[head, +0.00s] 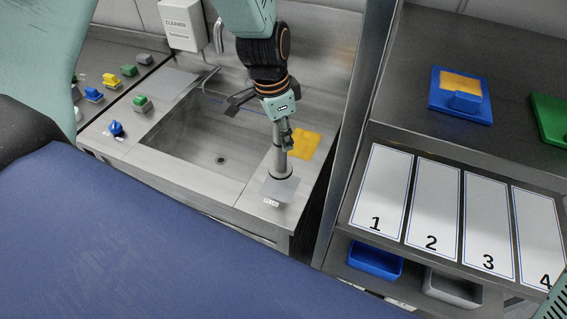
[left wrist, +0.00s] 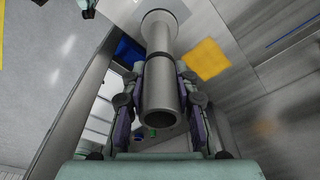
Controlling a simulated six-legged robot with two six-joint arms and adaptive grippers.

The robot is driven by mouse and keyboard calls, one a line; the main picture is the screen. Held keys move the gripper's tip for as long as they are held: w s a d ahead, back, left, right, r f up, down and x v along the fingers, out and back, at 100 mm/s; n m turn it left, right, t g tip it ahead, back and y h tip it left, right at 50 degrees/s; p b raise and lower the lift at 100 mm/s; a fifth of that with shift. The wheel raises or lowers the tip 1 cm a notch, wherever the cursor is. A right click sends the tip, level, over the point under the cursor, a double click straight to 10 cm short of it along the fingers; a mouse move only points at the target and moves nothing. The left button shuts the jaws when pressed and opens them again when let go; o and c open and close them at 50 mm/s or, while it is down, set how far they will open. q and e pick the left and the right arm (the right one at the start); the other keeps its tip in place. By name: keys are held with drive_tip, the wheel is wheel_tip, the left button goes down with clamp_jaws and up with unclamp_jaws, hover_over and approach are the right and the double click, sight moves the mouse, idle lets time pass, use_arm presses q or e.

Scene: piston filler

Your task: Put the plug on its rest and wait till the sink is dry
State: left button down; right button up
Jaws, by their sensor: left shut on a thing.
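The plug (head: 281,163) is a grey upright pipe with a wider foot. It stands at the rest (head: 285,190), a plate labelled PLUG on the counter right of the sink. My left gripper (head: 287,138) is shut around the pipe's upper part. In the left wrist view the plug (left wrist: 160,65) runs between the fingers, open end nearest, wider foot at the far end. Whether the foot fully touches the rest is hard to tell. The sink (head: 190,150) shows a bare steel floor and an open drain (head: 220,160); no standing water shows, but dampness cannot be judged.
A yellow cloth (head: 304,145) lies just behind the plug. A tap (head: 218,38) and a white sign box (head: 181,24) are behind the sink. Coloured parts stand left of it. Right of a post are numbered plates (head: 383,190), a blue bin (head: 375,260) and a grey bin (head: 452,288).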

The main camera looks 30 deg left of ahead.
sight(283, 154)
use_arm(q)
drive_tip(key=f, duration=0.3)
drive_tip(key=shift+w+a+f, duration=0.3)
drive_tip(key=shift+w+a, duration=0.05)
drive_tip(key=shift+a, duration=0.05)
drive_tip(key=f, duration=0.3)
drive_tip(key=shift+s+d, duration=0.1)
drive_tip(key=shift+d, duration=0.2)
drive_tip(key=shift+s+f, duration=0.15)
drive_tip(key=shift+a+f, duration=0.1)
drive_tip(key=shift+a, duration=0.15)
drive_tip(key=shift+w+f, duration=0.15)
drive_tip(key=shift+w, duration=0.1)
drive_tip(key=c, duration=1.4)
unclamp_jaws()
drive_tip(key=o, duration=0.3)
drive_tip(key=shift+s+d, duration=0.1)
drive_tip(key=shift+d, duration=0.15)
drive_tip(key=shift+o, duration=0.3)
drive_tip(key=shift+s+r, duration=0.15)
drive_tip(key=shift+r, duration=0.05)
drive_tip(key=shift+a, duration=0.15)
use_arm(e)
drive_tip(key=shift+a+f, duration=0.1)
drive_tip(key=shift+a, duration=0.1)
